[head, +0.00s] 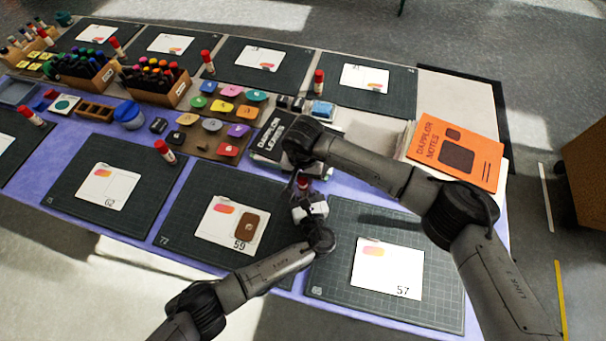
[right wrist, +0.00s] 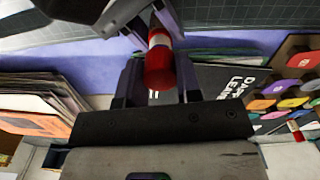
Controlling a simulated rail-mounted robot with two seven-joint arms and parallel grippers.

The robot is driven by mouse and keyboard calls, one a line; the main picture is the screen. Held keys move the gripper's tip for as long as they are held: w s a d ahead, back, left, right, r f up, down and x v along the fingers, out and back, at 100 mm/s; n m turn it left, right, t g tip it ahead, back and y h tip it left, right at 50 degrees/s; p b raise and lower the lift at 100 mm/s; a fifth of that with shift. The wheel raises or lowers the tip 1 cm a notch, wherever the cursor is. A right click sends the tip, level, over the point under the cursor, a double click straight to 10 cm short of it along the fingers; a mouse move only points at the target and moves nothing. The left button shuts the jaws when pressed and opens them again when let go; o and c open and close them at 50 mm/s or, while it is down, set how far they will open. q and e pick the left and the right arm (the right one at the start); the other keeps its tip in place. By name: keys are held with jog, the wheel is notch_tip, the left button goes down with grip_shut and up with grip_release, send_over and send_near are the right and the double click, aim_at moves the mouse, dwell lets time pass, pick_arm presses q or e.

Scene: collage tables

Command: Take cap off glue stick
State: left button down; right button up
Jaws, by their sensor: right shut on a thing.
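The glue stick (right wrist: 158,40) has a red cap (right wrist: 160,72), a white label band and red beyond it. In the right wrist view the cap end points toward my right palm, between the fingers of my right gripper (right wrist: 160,60), which is shut on the glue stick. The cap is still on. In the head view a small red part of the stick (head: 303,182) shows between my right gripper (head: 302,170) above and my left gripper (head: 303,200) below. My left gripper is at the stick's far end; its grip is hidden.
Below are dark cutting mats with white cards, one card (head: 387,270) at right. A black "Dappled Leaves" packet (head: 272,135) and an orange notes book (head: 456,150) lie nearby. Other glue sticks (head: 165,152) stand on mats. Marker boxes (head: 157,82) stand at the back left.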

jog(key=shift+r, duration=1.7)
pick_arm(q)
jog(key=c, duration=0.8)
grip_release()
